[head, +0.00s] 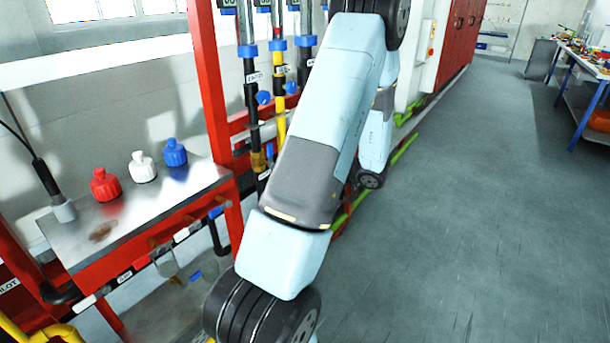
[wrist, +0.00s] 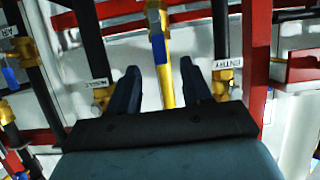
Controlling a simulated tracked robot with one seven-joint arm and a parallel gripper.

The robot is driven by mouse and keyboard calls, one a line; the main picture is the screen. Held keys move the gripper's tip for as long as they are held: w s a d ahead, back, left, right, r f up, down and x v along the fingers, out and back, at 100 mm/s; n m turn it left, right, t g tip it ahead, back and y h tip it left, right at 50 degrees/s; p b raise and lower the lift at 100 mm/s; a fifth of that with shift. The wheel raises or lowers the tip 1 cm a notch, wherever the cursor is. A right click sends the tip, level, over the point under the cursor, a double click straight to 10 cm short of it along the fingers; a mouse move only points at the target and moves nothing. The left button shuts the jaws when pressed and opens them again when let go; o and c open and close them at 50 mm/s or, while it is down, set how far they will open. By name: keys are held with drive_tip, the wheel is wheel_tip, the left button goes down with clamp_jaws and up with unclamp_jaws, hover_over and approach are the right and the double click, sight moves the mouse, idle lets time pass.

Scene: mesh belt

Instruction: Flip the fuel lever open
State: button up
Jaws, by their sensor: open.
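My gripper (wrist: 158,66) shows in the wrist view, its two dark fingers apart with nothing held between them. Past the fingers, a yellow pipe (wrist: 168,90) runs upright between them in the picture. A blue lever handle (wrist: 162,50) hangs along this pipe below a brass valve (wrist: 154,14). I cannot read a fuel label on it. I cannot tell how far the fingertips are from the handle. In the head view, my arm covers much of the pipe rack, and the yellow pipe (head: 279,125) shows only partly; the gripper is hidden there.
Dark pipes with brass fittings stand either side, one labelled ENTRY (wrist: 229,63). Red frame bars (head: 207,85) surround the rack. A metal shelf (head: 150,215) at left carries red (head: 105,186), white (head: 142,168) and blue (head: 174,153) capped pieces.

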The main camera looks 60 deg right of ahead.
drive_tip(key=shift+v, duration=1.85)
